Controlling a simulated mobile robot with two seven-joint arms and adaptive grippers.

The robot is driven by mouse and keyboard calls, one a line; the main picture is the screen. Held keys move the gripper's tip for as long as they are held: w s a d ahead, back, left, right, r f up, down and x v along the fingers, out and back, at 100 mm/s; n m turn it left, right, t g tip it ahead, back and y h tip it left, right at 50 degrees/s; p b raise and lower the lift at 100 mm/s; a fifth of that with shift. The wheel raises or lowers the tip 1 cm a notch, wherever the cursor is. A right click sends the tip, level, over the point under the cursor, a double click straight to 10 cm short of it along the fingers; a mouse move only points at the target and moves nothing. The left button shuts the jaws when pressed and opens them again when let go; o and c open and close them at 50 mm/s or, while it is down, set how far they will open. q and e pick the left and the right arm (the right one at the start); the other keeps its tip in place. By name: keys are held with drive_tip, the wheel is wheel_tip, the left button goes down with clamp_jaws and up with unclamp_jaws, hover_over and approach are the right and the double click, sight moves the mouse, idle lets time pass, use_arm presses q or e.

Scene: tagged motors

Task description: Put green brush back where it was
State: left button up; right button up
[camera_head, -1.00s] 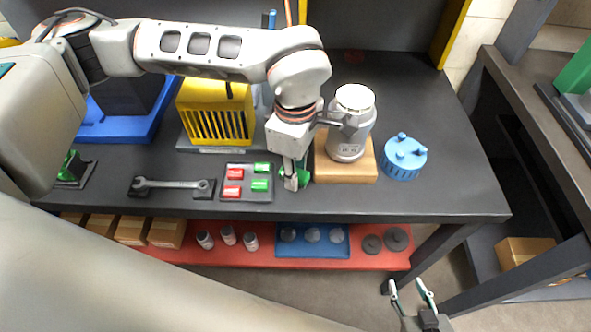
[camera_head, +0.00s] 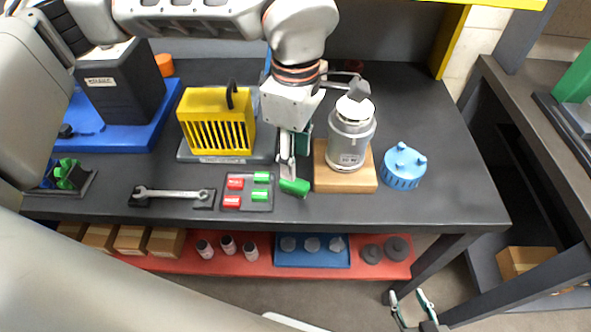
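The green brush (camera_head: 295,187) is a small green block at the fingertips of my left gripper (camera_head: 289,173), slightly tilted. My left gripper points down and looks shut on it, though the far finger is partly hidden. The brush is between a dark panel (camera_head: 248,207) and a wooden block (camera_head: 345,183); its height above the bench is hard to judge. The panel holds red and green pieces. My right gripper (camera_head: 411,300) is open and empty, low in front of the bench.
A silver motor (camera_head: 349,140) stands on the wooden block, with a blue capped part (camera_head: 404,166) to its right. A yellow slotted housing (camera_head: 218,122), a wrench (camera_head: 172,194) and a black stand with green parts (camera_head: 67,177) lie left. A red lower shelf (camera_head: 330,267) holds small parts.

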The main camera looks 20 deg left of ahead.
use_arm(q)
wheel_tip(320, 180, up, 4)
drive_tip(key=shift+f, duration=0.25)
idle(0.5)
